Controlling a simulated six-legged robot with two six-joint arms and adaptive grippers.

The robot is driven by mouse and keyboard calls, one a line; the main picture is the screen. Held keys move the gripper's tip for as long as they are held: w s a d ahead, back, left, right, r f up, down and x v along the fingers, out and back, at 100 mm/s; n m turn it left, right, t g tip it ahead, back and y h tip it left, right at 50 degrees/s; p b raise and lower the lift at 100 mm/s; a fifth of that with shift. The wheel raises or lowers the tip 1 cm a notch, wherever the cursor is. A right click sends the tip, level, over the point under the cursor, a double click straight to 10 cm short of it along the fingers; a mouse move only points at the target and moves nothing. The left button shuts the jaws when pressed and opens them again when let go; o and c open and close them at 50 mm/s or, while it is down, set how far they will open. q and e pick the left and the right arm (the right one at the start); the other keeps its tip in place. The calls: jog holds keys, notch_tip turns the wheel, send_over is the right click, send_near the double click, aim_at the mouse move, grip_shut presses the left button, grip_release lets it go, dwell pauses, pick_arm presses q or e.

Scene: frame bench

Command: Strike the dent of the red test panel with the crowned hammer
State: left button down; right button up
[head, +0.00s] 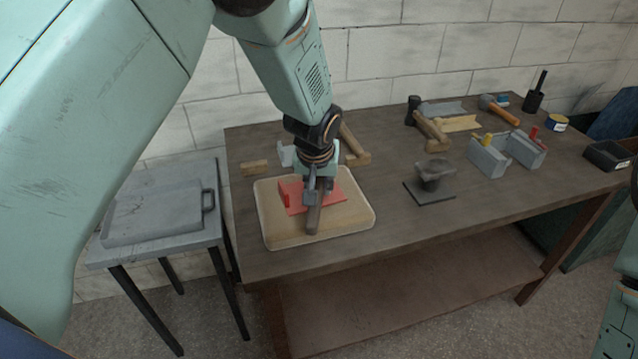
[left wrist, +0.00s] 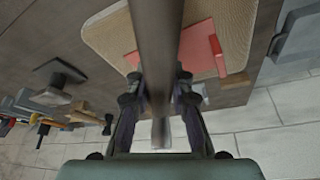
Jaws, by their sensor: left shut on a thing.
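The red test panel (head: 295,198) lies on a tan pad (head: 350,222) at the left end of the bench. It also shows in the left wrist view (left wrist: 200,45), partly hidden by the tool. My left gripper (head: 318,190) is above the panel, shut on a long grey-brown bar, apparently the hammer's handle (head: 314,220). The handle runs between the fingers in the left wrist view (left wrist: 156,45). I cannot make out the hammer's crowned face, the panel's dent, or whether tool and panel touch. My right gripper is not in view.
A dark stake on a base plate (head: 430,197) stands right of the pad. Hammers (head: 425,122), grey blocks (head: 490,157) and a black tray (head: 606,156) lie farther right. A side table (head: 150,240) holds a grey plate. The bench front right is clear.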

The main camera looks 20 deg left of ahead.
pick_arm(q)
jog(key=shift+w, duration=0.1)
notch_tip(320, 180, down, 5)
jog(key=b, duration=0.4)
jog(key=shift+r+p, duration=0.35)
jog(key=shift+r, duration=0.25)
notch_tip(320, 180, up, 7)
jog(key=p, duration=0.6)
jog(key=shift+r, duration=0.2)
jog(key=shift+f, duration=0.2)
